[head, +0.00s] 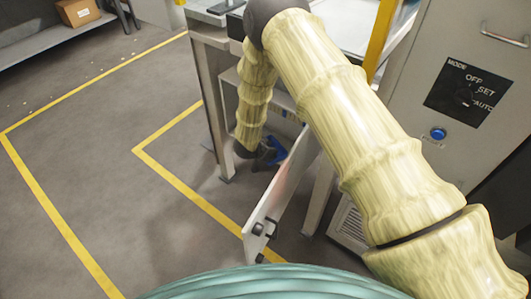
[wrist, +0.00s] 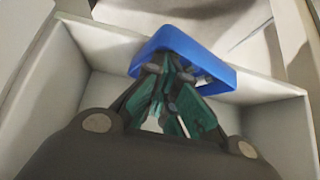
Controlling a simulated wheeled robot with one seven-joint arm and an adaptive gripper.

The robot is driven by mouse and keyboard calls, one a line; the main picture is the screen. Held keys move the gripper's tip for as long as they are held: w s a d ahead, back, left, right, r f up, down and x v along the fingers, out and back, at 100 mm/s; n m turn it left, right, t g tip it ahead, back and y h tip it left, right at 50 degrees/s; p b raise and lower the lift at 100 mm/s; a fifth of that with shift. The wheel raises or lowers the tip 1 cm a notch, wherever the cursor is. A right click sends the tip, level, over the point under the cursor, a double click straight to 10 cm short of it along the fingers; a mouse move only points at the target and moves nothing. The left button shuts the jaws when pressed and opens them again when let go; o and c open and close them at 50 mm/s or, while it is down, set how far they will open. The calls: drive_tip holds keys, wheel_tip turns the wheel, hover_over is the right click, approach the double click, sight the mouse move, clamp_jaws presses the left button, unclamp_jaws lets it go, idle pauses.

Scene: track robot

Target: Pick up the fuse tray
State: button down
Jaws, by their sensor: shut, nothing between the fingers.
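The blue fuse tray (wrist: 205,52) is in the wrist view, at the top middle, tilted in the picture, with a raised rim and something pale inside it. My gripper (wrist: 168,72) has dark fingers with green parts. Its fingertips overlap the near part of the tray, and I cannot tell whether they touch it. The fingers are shut with nothing held between them, and they hide part of the tray's inside. In the head view a small patch of blue (head: 277,150) shows beside my gripper (head: 262,155), low in the cabinet; my arm hides much of that area.
Pale walls (wrist: 270,88) surround my gripper in the wrist view. In the head view a white hinged panel (head: 280,185) stands open just right of my gripper. A grey control cabinet (head: 445,75) stands at the right. The floor (head: 100,150) at left is clear.

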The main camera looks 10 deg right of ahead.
drive_tip(key=shift+w, duration=0.1)
drive_tip(key=w+d, duration=0.2)
drive_tip(key=d, duration=0.1)
drive_tip(key=shift+w+p, duration=0.3)
drive_tip(key=v, duration=1)
drive_tip(key=shift+a, duration=0.15)
